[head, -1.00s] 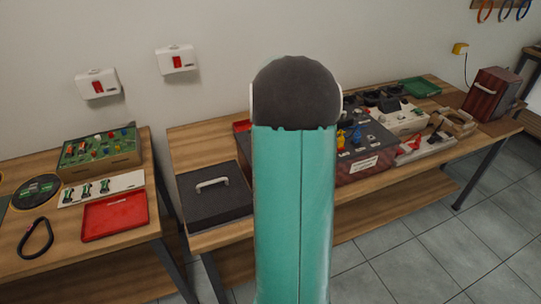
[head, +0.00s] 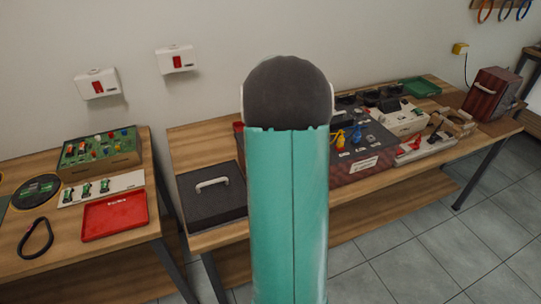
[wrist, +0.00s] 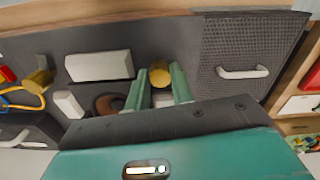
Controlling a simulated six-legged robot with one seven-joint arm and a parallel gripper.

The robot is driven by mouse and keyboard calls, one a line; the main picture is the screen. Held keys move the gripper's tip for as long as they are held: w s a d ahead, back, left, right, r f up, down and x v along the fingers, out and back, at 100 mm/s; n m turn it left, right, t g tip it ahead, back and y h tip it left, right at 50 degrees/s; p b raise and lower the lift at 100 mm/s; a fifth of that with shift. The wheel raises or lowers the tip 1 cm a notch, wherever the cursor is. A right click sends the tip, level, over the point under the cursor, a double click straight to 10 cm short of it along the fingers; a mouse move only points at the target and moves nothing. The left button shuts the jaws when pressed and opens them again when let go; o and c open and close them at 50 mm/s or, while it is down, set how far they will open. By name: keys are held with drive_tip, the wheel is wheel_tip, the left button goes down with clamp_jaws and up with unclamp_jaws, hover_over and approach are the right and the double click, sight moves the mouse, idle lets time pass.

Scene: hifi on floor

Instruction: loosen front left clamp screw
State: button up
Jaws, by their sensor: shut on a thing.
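In the wrist view, my gripper (wrist: 159,82) has its two green fingers on either side of a round brass-coloured screw knob (wrist: 160,72) and is shut on it. The knob sits over a dark grey panel, with a pale block just below it. A second brass-coloured knob (wrist: 38,82) shows at the left of the wrist view, apart from my fingers. In the head view my arm hides my gripper, the held knob and part of the bench's dark fixture (head: 350,165).
A white block (wrist: 99,66) and a brown ring (wrist: 108,103) lie left of my fingers. A dark case with a pale handle (wrist: 243,73) is to their right; it also shows in the head view (head: 212,205). A red tray (head: 114,215) lies on the left table.

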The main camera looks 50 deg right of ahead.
drive_tip(key=shift+n, duration=1)
drive_tip(key=o, duration=1)
drive_tip(key=shift+r, duration=0.1)
wheel_tip(320, 180, up, 14)
drive_tip(key=shift+f, duration=0.15)
